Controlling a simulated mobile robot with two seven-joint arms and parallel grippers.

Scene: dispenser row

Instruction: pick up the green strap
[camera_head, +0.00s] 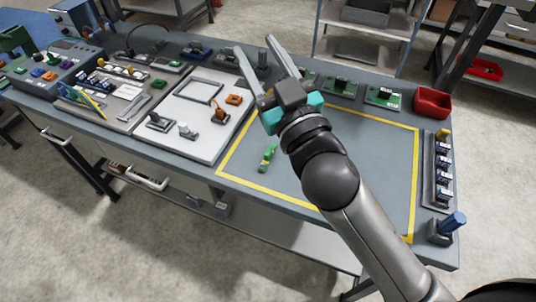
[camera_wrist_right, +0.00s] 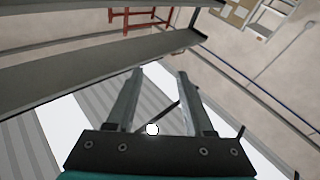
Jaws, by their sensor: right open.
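A small green strap (camera_head: 267,158) lies on the grey workbench inside the yellow-taped rectangle, near its left edge. My right gripper (camera_head: 254,60) is raised above the bench, beyond the strap and apart from it, with its fingers pointing away to the upper left. Its two fingers are spread, with nothing between them. In the right wrist view the same gripper (camera_wrist_right: 157,75) shows both fingers apart and empty; the strap is not in that view. My left gripper is not in view.
A white board (camera_head: 188,139) with several small parts lies left of the taped area. A red bin (camera_head: 433,102) stands at the back right. A rack of blue-and-black parts (camera_head: 437,165) and a blue cylinder (camera_head: 453,222) line the right edge. The taped area around the strap looks clear.

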